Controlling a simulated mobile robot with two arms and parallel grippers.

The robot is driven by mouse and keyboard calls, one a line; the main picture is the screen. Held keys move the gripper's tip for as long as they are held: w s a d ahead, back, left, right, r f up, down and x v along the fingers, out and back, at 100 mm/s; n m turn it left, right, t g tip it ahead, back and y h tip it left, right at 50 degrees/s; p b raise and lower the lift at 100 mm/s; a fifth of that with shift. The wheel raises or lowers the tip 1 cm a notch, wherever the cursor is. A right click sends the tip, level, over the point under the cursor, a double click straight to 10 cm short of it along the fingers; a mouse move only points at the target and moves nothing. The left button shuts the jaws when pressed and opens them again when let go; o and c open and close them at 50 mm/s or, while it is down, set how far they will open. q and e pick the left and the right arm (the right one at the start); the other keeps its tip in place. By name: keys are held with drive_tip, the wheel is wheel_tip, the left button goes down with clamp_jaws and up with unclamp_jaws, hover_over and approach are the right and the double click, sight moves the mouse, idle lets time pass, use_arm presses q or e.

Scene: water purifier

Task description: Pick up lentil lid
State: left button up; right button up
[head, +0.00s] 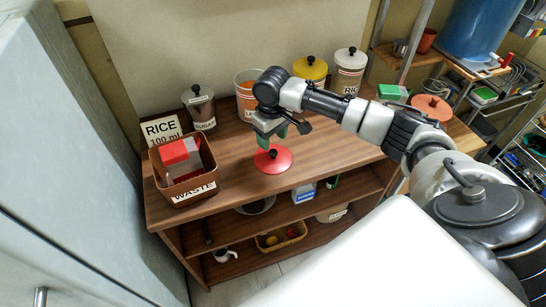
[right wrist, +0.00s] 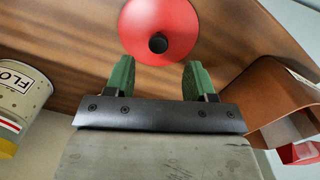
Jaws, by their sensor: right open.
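A round red lid (head: 273,159) with a black knob lies on the wooden counter; it carries no label that I can read. An uncovered canister (head: 246,88) with orange contents stands behind it. My right gripper (head: 285,136) is above the lid, open and empty, with green fingers pointing down. In the right wrist view the red lid (right wrist: 172,20) is just beyond the open fingers (right wrist: 158,72), and its black knob (right wrist: 158,43) lines up between them, not gripped. My left gripper is not in view.
A sugar jar (head: 200,108), a yellow-lidded canister (head: 311,70) and a rice canister (head: 349,72) line the back. The counter around the lid is clear.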

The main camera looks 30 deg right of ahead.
sight(273, 151)
drive_tip(key=shift+d+f+p, duration=0.15)
drive_tip(key=shift+f+p, duration=0.2)
drive_tip(key=shift+f, duration=2.8)
drive_tip(key=shift+c, duration=0.5)
drive_tip(key=c, duration=0.9)
